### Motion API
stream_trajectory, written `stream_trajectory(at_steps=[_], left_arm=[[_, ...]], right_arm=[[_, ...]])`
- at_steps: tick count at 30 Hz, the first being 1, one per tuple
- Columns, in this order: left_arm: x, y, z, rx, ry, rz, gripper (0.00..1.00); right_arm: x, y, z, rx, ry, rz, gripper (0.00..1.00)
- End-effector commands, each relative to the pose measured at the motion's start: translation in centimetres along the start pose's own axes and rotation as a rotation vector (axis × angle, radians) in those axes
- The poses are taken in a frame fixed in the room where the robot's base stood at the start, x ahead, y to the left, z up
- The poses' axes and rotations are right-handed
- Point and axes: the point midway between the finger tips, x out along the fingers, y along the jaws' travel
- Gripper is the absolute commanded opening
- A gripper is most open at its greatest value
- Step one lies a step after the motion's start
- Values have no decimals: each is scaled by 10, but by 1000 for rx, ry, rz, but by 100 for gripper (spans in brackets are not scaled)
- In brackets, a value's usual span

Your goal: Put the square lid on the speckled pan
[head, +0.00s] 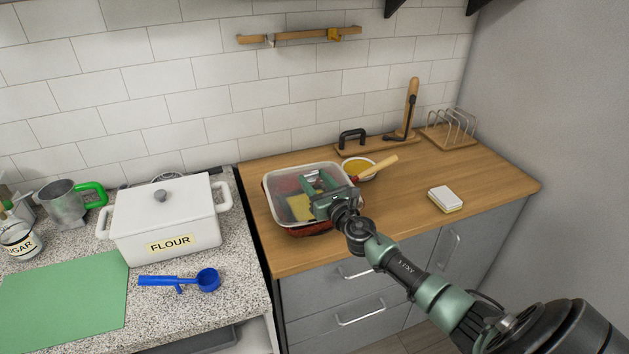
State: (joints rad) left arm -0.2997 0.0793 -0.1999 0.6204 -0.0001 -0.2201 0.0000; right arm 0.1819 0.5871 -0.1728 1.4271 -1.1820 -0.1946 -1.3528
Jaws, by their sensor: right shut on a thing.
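The square lid (282,179), clear with a pale rim, lies over or just above the speckled pan (312,231), whose dark red side shows below the lid's front edge. I cannot tell whether the lid is fully seated. Something yellow and red shows through the lid. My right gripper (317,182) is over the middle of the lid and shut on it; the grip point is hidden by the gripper. A wooden handle with a red end (376,168) sticks out to the right behind my gripper. My left gripper is not in view.
A bowl of yellow stuff (357,162) stands close behind the pan. A white-and-yellow sponge (445,199) lies to the right, with a toast rack (456,130) behind it. The white flour pot (165,222) is on the left counter. The wooden counter's right part is mostly clear.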

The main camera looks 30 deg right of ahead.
Motion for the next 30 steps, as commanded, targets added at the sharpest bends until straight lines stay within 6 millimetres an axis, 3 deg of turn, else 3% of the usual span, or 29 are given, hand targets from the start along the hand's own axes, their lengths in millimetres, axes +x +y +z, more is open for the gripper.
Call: stream_trajectory(at_steps=[1, 4, 5, 7, 19, 30], left_arm=[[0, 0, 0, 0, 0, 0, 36], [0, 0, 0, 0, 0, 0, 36], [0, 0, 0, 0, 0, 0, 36], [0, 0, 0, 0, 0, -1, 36], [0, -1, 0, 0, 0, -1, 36], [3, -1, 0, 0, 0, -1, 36]], right_arm=[[-2, 2, -9, 0, 15, 4, 0], [-3, 2, -10, 0, 17, 4, 0], [-3, 2, -10, 0, 17, 4, 51], [-3, 2, -11, 1, 17, 5, 70], [-9, 2, -14, 1, 22, 5, 71], [-67, 2, -10, -2, 16, 5, 71]])
